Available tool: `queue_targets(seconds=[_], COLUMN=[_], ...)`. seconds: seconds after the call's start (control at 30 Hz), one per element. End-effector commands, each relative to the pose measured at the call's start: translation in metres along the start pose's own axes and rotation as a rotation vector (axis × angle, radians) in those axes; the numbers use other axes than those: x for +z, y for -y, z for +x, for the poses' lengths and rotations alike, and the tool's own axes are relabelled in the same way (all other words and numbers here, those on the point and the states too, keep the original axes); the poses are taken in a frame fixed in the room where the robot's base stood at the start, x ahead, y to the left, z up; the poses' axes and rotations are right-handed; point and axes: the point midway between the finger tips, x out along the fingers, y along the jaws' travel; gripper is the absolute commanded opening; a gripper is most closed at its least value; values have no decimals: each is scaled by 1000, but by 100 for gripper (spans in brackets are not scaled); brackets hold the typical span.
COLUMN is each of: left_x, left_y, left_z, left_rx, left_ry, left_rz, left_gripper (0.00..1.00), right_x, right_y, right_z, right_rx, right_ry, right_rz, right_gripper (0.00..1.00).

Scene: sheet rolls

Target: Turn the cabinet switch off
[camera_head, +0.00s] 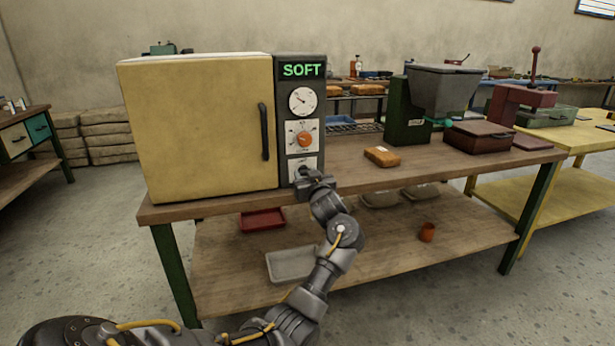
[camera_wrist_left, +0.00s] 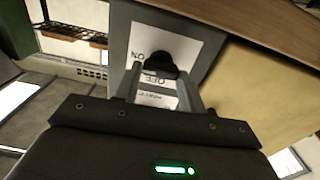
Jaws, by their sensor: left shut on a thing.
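The cream cabinet (camera_head: 200,125) stands on the left of the workbench with its door closed. Its dark control panel (camera_head: 283,110) carries a lit green "SOFT" display (camera_head: 302,70), a white gauge (camera_head: 303,100) and an orange knob (camera_head: 304,138). The black switch (camera_wrist_left: 159,57) sits on a white plate (camera_wrist_left: 190,38) marked ON and OFF at the panel's bottom. My left gripper (camera_head: 306,172) is at this switch; in the wrist view its two fingers (camera_wrist_left: 160,82) are on either side of the black lever. In the head view my gripper hides most of the switch. My right gripper is not in view.
The wooden bench top (camera_head: 345,175) holds an orange block (camera_head: 382,156), a green machine with a grey hopper (camera_head: 440,90) and a dark red box (camera_head: 478,136). A yellow table (camera_head: 565,140) stands at the right.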

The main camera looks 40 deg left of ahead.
Motion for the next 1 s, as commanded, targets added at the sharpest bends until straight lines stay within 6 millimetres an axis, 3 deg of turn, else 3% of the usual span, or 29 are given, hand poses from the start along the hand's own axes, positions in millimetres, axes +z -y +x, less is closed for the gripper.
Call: queue_targets(seconds=[0.6,1.0], left_x=[2,5], left_y=[3,4], left_z=[0,0], left_rx=[-3,-4], left_ry=[3,2], left_rz=[-489,-870], left_gripper=[17,17], right_x=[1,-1], right_y=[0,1], right_z=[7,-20], right_rx=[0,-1], right_ry=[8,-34], right_rz=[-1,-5], right_gripper=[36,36])
